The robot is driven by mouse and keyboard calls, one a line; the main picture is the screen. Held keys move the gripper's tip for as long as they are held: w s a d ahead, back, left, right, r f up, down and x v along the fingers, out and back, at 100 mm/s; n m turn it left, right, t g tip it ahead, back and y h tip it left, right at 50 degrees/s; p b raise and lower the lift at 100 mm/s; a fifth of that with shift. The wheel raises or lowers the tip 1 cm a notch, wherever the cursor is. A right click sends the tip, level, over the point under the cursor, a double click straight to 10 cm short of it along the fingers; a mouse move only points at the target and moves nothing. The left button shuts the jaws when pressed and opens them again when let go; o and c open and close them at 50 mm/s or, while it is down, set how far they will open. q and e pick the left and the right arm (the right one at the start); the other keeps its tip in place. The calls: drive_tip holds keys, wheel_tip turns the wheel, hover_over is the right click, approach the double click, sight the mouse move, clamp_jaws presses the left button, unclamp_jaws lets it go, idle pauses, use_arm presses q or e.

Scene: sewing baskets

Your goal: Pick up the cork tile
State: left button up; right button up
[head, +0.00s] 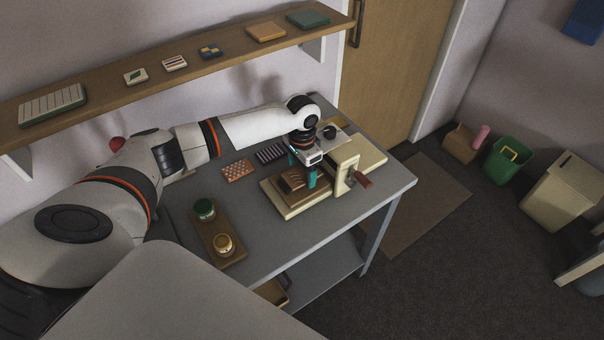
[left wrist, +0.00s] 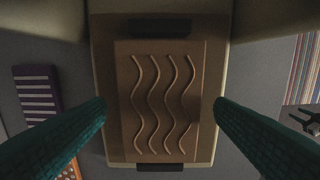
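The cork tile (left wrist: 159,98), a brown rectangular tile with raised wavy lines, lies flat on a darker brown bed between two black stops in the left wrist view. In the head view it (head: 291,181) sits on the bed of a cream press on the table, partly hidden by my gripper. My left gripper (left wrist: 161,118) is open, its teal fingers standing apart to the left and right of the tile, with nothing between them touching it. In the head view the left gripper (head: 302,172) points down over the tile. My right gripper is not in view.
The press frame (head: 344,169) with its handle (head: 362,180) stands close to the gripper's right. Patterned tiles (head: 238,171) lie left of it. A wooden tray (head: 234,257) holds two jars nearer me. A wall shelf (head: 225,62) with several tiles runs behind my arm.

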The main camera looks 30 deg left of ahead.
use_arm(q)
drive_tip(key=c, duration=0.9)
drive_tip(key=shift+r, duration=0.1)
